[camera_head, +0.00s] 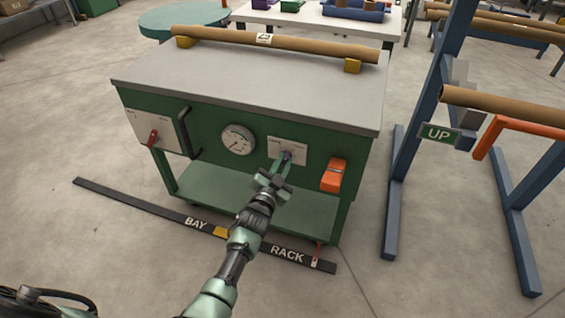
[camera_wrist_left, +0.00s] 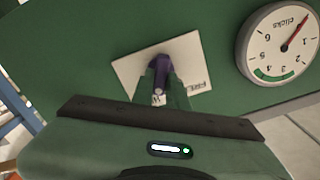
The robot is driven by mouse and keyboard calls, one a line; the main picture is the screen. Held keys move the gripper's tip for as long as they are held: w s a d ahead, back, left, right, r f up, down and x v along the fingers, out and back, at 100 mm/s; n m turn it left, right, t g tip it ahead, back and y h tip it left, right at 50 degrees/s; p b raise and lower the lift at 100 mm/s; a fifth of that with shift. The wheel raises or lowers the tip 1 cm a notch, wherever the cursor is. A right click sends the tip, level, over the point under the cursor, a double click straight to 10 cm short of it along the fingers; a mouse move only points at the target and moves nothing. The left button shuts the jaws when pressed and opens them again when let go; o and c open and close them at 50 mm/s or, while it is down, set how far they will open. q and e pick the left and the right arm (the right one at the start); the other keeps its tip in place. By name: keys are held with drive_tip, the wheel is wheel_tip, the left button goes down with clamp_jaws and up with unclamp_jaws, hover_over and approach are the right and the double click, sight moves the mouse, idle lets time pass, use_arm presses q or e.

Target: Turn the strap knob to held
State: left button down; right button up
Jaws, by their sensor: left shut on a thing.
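The strap knob (camera_head: 287,155) is a small purple knob on a pale plate (camera_head: 274,146) on the green front of the cabinet. In the left wrist view the purple knob (camera_wrist_left: 161,75) stands out from its plate (camera_wrist_left: 197,62), which has a word like FREE near one edge. My left gripper (camera_head: 284,163) reaches up to the knob from the front, and its fingers (camera_wrist_left: 164,88) are shut on it. The fingers hide part of the knob, so its exact pointing is hard to tell. My right gripper is not in view.
A round dial marked clicks (camera_wrist_left: 282,45) is left of the knob in the head view, its red needle near the low end. An orange box (camera_head: 334,175) is to the knob's right, a red switch (camera_head: 153,137) far left. A cardboard tube (camera_head: 275,43) lies on top.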

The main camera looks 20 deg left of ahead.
use_arm(q)
drive_tip(key=shift+f+m, duration=0.1)
drive_tip(key=shift+m, duration=0.8)
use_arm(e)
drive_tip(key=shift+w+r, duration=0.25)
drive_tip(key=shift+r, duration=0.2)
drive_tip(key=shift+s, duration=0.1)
use_arm(q)
drive_tip(key=c, duration=1.4)
unclamp_jaws()
drive_tip(key=shift+s, duration=0.1)
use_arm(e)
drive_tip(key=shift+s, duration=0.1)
use_arm(q)
drive_tip(key=shift+s, duration=0.25)
drive_tip(key=s+p, duration=0.1)
drive_tip(key=s, duration=0.6)
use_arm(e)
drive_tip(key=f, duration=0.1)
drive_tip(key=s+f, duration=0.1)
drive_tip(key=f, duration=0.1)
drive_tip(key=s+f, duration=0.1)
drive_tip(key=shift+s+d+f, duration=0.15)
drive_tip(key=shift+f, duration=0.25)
